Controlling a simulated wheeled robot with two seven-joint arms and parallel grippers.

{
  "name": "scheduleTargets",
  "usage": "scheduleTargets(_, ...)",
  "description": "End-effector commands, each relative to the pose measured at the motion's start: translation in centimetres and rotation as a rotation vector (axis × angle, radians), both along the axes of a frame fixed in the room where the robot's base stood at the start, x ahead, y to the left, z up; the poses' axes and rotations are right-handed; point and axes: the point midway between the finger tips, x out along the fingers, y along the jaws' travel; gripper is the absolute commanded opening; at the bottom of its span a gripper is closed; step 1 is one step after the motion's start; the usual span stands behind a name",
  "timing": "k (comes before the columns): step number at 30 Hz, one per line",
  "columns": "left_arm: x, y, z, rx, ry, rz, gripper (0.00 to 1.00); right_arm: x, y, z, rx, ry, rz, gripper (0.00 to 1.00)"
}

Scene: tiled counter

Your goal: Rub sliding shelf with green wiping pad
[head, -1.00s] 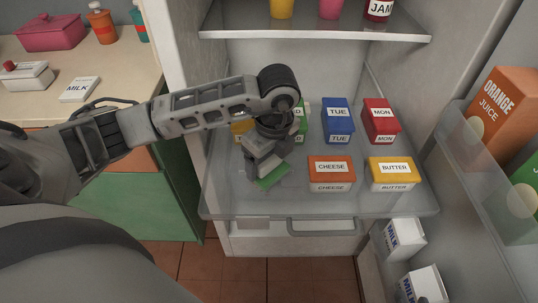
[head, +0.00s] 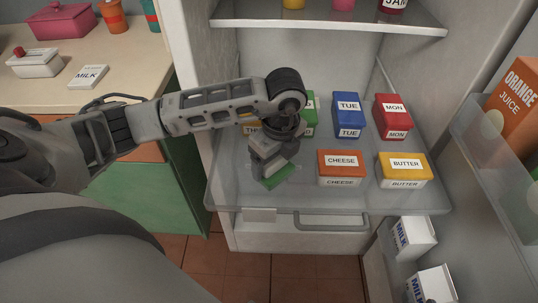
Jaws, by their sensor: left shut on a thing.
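The sliding shelf (head: 300,196) is a pale, see-through shelf in the open fridge, in the middle of the head view. My left gripper (head: 266,166) points down over its left part and is shut on the green wiping pad (head: 275,177). The pad is low at the shelf surface, left of the cheese box; I cannot tell for certain whether it touches. The arm hides part of the shelf's back left. My right gripper is not in view.
On the shelf stand an orange cheese box (head: 342,162), a yellow butter box (head: 403,165), a blue TUE box (head: 349,112), a red MON box (head: 393,113) and a green box (head: 311,105), partly hidden. The fridge door with juice (head: 517,100) is at right.

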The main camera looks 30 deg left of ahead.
Motion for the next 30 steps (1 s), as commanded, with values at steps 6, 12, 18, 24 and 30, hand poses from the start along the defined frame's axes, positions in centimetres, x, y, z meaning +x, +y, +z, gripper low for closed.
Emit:
scheduleTargets(6, 0.1, -0.5, 2.8, 0.0, -0.004, 0.0, 0.55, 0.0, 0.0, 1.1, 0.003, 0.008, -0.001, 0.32)
scheduleTargets(12, 0.1, -0.6, 4.4, 0.0, -0.002, -0.003, 0.55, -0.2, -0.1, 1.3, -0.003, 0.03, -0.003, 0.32)
scheduleTargets(18, 0.2, -0.7, 6.2, -0.001, -0.002, -0.005, 0.55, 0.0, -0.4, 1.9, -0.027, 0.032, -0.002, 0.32)
scheduleTargets(24, 0.3, -0.8, 7.9, 0.0, -0.002, -0.008, 0.55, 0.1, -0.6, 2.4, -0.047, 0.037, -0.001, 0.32)
scheduleTargets(30, 0.3, -0.9, 8.2, 0.0, -0.001, -0.009, 0.55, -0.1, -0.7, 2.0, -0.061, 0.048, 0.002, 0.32)
